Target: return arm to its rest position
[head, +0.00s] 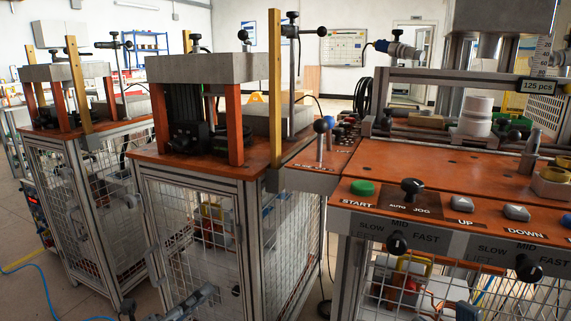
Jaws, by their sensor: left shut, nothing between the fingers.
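My left gripper (205,292) shows low in the head view, at the bottom edge left of centre. It is grey and dark, its fingers are together, and nothing is seen between them. It is in front of the wire-mesh side of the middle machine's cabinet (190,215); I cannot tell how wide the gap is. Most of my left arm is below the picture. My right gripper is not in view.
A control panel with a green START button (362,188), an AUTO/JOG lever (412,187) and speed knobs (397,242) fills the right. Another caged machine (75,185) stands at left. A blue hose (40,285) lies on the floor, which is open at lower left.

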